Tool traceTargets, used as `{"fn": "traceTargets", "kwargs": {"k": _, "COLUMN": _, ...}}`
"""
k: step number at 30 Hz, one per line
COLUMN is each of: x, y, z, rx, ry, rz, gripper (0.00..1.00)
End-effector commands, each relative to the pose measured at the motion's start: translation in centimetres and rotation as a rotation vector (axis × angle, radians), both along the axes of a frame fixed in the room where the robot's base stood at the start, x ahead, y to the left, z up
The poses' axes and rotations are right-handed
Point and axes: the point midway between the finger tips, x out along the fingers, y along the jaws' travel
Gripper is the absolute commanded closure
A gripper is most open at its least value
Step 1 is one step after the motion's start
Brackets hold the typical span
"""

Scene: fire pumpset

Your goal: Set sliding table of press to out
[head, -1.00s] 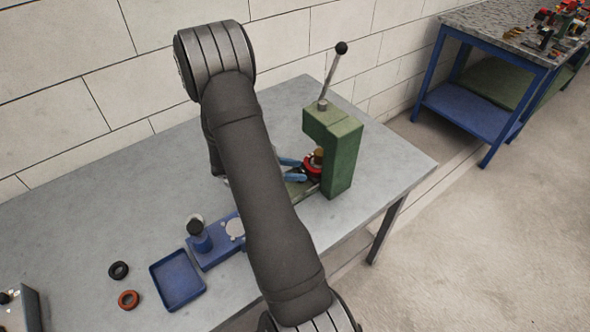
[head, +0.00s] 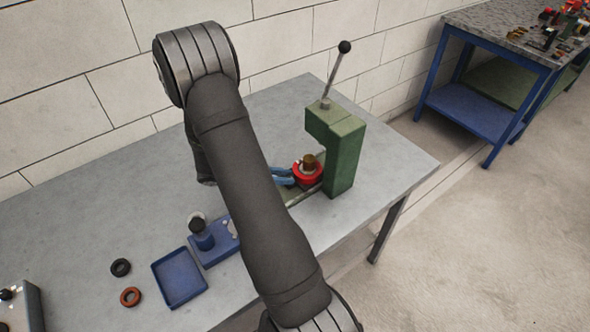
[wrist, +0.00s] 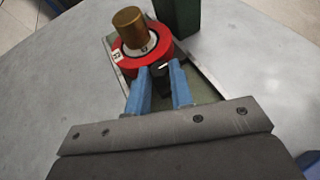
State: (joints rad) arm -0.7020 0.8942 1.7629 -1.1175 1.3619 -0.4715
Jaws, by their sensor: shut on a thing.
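The green press (head: 345,155) stands on the grey table, its lever with a black knob tilted up. Its red round sliding table (head: 307,173) sits on the green base, to the left of the press column, with a brass-coloured cylinder (head: 309,161) standing on it. In the wrist view the red sliding table (wrist: 124,62) and the cylinder (wrist: 134,30) are just beyond my fingertips. My gripper (wrist: 160,78) has its blue fingers shut on a black handle (wrist: 160,84) at the near side of the red table. In the head view my arm hides part of the base.
A blue fixture (head: 213,250) with a black-topped post and a blue tray (head: 180,278) stand to the left. A black ring (head: 120,267) and an orange-brown ring (head: 130,297) lie beside the tray. The table is bare behind my arm.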

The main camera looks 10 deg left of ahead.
Motion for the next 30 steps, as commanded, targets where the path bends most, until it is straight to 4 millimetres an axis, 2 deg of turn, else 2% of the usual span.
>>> {"fn": "traceTargets", "kwargs": {"k": 1, "x": -0.8, "y": 1.1, "z": 0.1, "rx": 0.001, "ry": -0.002, "rz": 0.008, "gripper": 1.0}}
{"fn": "traceTargets", "kwargs": {"k": 6, "x": -3.6, "y": 3.9, "z": 0.1, "rx": 0.001, "ry": -0.002, "rz": 0.009, "gripper": 1.0}}
{"fn": "traceTargets", "kwargs": {"k": 12, "x": -6.0, "y": 6.2, "z": 0.1, "rx": 0.001, "ry": -0.003, "rz": 0.005, "gripper": 1.0}}
{"fn": "traceTargets", "kwargs": {"k": 25, "x": -6.7, "y": 6.8, "z": 0.1, "rx": 0.003, "ry": -0.001, "rz": 0.002, "gripper": 1.0}}
{"fn": "traceTargets", "kwargs": {"k": 26, "x": -6.7, "y": 6.8, "z": 0.0, "rx": 0.003, "ry": -0.001, "rz": 0.002, "gripper": 0.74}}
{"fn": "traceTargets", "kwargs": {"k": 28, "x": -6.7, "y": 6.8, "z": 0.0, "rx": 0.003, "ry": -0.001, "rz": 0.002, "gripper": 0.6}}
{"fn": "traceTargets", "kwargs": {"k": 30, "x": -6.7, "y": 6.8, "z": 0.1, "rx": 0.002, "ry": -0.001, "rz": 0.001, "gripper": 0.57}}
